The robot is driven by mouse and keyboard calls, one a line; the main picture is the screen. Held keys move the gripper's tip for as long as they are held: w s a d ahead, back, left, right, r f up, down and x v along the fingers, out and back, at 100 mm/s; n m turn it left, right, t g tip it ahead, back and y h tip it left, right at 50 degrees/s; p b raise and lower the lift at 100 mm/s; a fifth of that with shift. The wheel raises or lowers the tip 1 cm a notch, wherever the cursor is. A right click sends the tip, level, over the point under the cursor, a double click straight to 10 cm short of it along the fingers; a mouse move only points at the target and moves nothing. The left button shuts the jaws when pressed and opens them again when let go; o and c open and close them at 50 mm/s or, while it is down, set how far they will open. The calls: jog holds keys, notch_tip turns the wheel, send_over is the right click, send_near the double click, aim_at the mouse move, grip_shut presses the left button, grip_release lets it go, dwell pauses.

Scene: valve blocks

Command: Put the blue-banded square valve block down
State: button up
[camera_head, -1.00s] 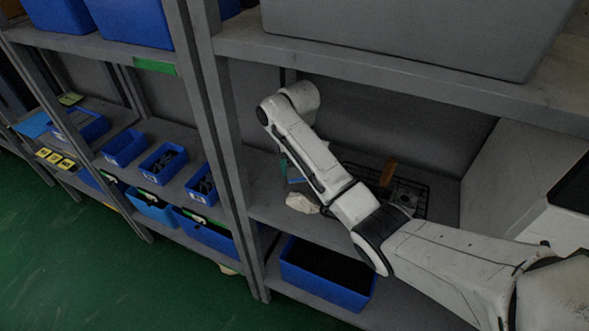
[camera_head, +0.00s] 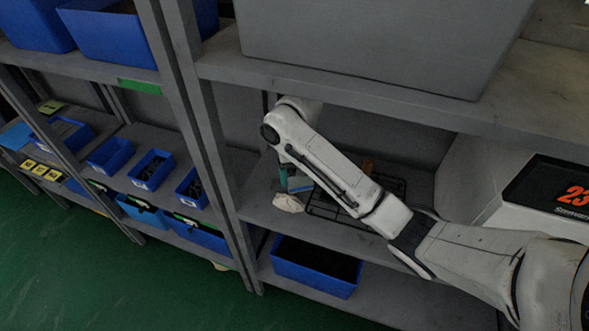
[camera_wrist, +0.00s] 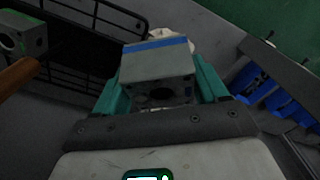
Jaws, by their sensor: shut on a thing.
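The blue-banded square valve block (camera_wrist: 158,62) is grey with a blue stripe across it. My gripper (camera_wrist: 160,78) is shut on it, with a teal finger on each side. In the head view the block (camera_head: 299,184) shows small beside the teal fingers, low over the middle shelf (camera_head: 262,207). I cannot tell whether its underside touches the shelf. A crumpled whitish cloth (camera_head: 288,202) lies close to the block; it shows just beyond the block in the wrist view (camera_wrist: 176,34).
A black wire rack (camera_head: 322,208) lies right of the block, partly behind my arm. A green-marked grey block (camera_wrist: 24,36) and a brown handle (camera_wrist: 16,76) are at the wrist view's left. A shelf post (camera_head: 218,170) stands left; a blue bin (camera_head: 315,272) sits below.

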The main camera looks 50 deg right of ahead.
aim_at(305, 186)
jog(key=shift+s+a+r, duration=0.15)
jog(key=shift+s+r, duration=0.05)
jog(key=shift+s, duration=0.3)
jog(key=shift+s+a+r, duration=0.15)
jog(key=shift+s+a, duration=0.05)
jog(key=shift+s, duration=0.3)
jog(key=shift+s+a+r, duration=0.15)
jog(key=shift+s+r, duration=0.05)
jog(key=shift+s, duration=0.3)
